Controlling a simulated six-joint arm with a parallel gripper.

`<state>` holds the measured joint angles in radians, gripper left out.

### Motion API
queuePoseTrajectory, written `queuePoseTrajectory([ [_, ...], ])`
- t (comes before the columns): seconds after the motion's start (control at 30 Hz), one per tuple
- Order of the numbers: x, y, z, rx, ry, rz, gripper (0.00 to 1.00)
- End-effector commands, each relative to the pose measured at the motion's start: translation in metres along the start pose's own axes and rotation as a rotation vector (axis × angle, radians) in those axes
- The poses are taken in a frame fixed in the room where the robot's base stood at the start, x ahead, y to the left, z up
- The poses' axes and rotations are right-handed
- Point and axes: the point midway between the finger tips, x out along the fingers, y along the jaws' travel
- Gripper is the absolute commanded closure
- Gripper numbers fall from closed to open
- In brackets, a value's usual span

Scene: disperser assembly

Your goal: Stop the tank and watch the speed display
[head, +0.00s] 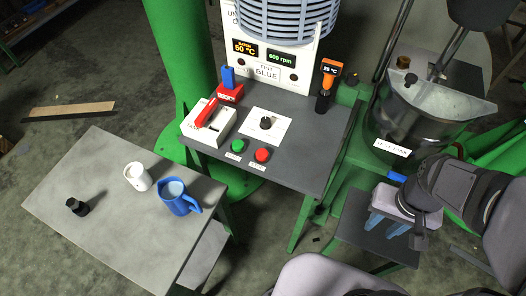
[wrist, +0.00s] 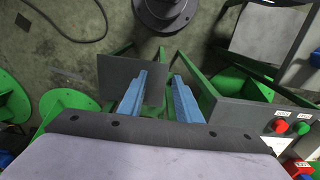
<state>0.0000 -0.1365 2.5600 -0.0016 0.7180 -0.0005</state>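The speed display (head: 280,57) on the white panel reads 600 rpm in green. A red button (head: 262,155) and a green button (head: 237,146) sit at the front edge of the dark console (head: 300,165). The red button (wrist: 280,127) and green button (wrist: 302,129) also show at the right of the wrist view. The metal tank (head: 425,112) stands right of the console, with a shaft reaching into it. My gripper (head: 385,226) is below the tank, right of the buttons and apart from them. In the wrist view its blue fingers (wrist: 159,80) are apart with nothing between them.
An orange display (head: 245,49) reads 50 °C; a handheld meter (head: 327,85) reads 25 °C. A red-handled switch (head: 207,113) and a knob (head: 265,122) are on the console. A grey table (head: 120,225) holds a white mug (head: 138,177), blue jug (head: 177,196) and black object (head: 76,206).

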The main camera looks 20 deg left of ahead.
Motion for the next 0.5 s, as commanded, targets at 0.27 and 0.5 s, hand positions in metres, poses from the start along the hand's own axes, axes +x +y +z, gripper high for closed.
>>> queuePoseTrajectory([
  [0.27, 0.0, 0.0, 0.0, 0.0, 0.0, 0.0, 1.0],
  [0.5, 0.0, 0.0, 0.0, 0.0, 0.0, 0.0, 1.0],
])
